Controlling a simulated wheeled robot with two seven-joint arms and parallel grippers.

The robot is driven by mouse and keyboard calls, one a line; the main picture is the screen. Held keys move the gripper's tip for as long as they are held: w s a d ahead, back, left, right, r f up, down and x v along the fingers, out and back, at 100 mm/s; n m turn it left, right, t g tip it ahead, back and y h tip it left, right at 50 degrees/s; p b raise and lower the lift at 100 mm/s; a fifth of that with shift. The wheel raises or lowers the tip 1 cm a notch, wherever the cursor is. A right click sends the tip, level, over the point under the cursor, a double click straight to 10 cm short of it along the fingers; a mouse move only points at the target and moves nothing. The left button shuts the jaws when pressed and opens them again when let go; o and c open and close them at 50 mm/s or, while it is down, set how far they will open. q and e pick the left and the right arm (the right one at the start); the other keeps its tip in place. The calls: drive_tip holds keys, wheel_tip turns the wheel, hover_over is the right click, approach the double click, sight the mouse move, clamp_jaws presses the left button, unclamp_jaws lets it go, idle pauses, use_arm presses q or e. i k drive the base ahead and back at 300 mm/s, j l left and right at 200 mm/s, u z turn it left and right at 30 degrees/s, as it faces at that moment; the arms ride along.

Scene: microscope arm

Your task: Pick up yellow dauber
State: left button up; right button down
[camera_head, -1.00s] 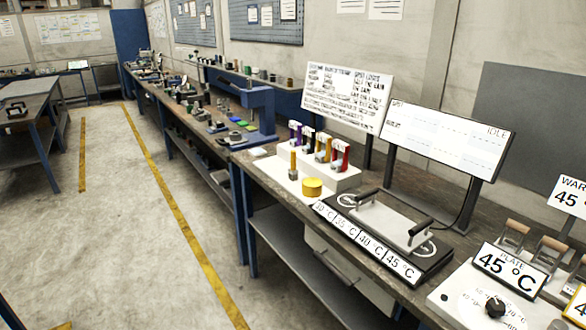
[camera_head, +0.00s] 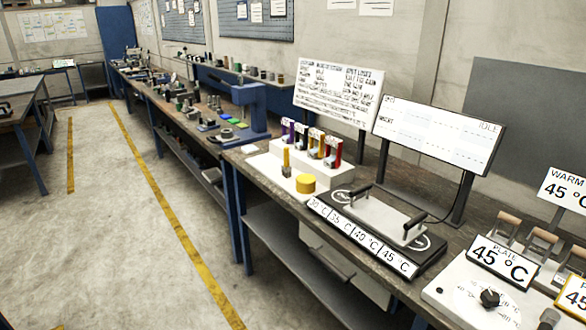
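A slim yellow upright piece (camera_head: 286,158), which looks like the yellow dauber, stands at the front left of a white stepped rack (camera_head: 318,170) on the workbench. Its lower end is dark and small. A round yellow pot or pad (camera_head: 306,183) sits just right of it, in front of the rack. Purple (camera_head: 290,133), blue (camera_head: 301,138), orange (camera_head: 316,146) and red (camera_head: 333,152) daubers stand in a row on the rack behind. Neither of my grippers is in view.
A black-framed plate (camera_head: 372,222) with two handles and temperature labels lies right of the rack. A white control unit (camera_head: 480,295) is at lower right. Sign boards (camera_head: 438,134) stand behind. A blue stand (camera_head: 252,112) is to the left. The floor (camera_head: 120,240) left of the bench is clear.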

sight(287, 170)
drive_tip(key=i+j+z, duration=0.1)
drive_tip(key=z, duration=0.3)
drive_tip(key=j+z, duration=0.1)
drive_tip(key=z, duration=0.25)
drive_tip(key=i+j+z, duration=0.1)
drive_tip(key=z, duration=0.3)
drive_tip(key=j+z, duration=0.2)
drive_tip(key=z, duration=0.15)
